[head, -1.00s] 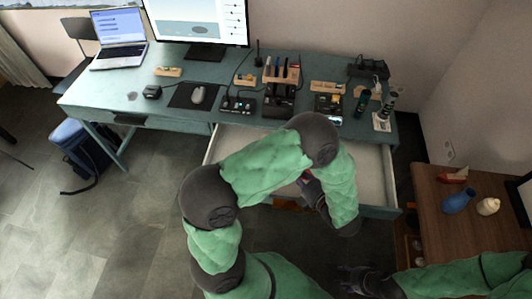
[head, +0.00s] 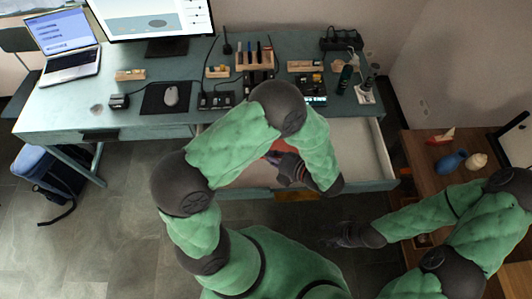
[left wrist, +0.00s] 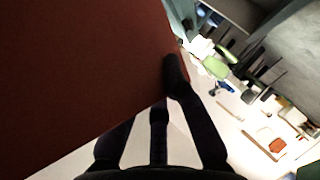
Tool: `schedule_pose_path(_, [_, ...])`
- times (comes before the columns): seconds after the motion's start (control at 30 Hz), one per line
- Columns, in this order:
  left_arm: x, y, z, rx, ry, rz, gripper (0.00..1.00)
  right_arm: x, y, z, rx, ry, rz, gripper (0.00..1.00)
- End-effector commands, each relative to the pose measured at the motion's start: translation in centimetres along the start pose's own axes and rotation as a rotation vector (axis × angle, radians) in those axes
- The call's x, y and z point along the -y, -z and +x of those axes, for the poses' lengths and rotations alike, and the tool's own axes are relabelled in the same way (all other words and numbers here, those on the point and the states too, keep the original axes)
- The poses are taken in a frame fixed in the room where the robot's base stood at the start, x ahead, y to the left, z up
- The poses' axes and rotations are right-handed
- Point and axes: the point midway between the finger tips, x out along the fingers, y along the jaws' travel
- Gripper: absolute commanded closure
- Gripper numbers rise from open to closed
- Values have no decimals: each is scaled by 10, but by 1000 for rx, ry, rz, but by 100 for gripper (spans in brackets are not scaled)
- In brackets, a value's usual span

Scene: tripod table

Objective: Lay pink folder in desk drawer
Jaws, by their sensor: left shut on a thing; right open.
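The desk drawer (head: 352,143) is pulled open on the right side of the desk, its pale inside partly hidden by my left arm. My left gripper (head: 287,166) is over the drawer, near its front panel. It is shut on the pink folder (head: 285,147), of which only a reddish piece shows in the head view. In the left wrist view the folder (left wrist: 80,70) is a large dark red sheet filling the upper left, beside the black fingers (left wrist: 168,90). My right gripper (head: 338,236) is open and empty, low in front of the drawer.
The teal desk (head: 60,107) bears a laptop (head: 66,45), a monitor (head: 150,20), a mouse (head: 171,96) and several small organizers behind the drawer. A wooden side table (head: 420,150) with small items stands at the right. A blue bag (head: 38,172) lies on the floor at left.

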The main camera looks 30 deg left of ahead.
Motion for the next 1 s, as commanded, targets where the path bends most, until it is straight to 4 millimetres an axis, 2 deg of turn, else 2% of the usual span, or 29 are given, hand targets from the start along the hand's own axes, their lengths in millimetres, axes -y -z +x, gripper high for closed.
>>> schedule_pose_path(0.07, [-2,0,-5,1,-1,1,100,2,0,-6,0,0,0,46])
schedule_pose_path(1.0, [65,-36,30,1,-1,0,100,-16,2,46,0,0,0,46])
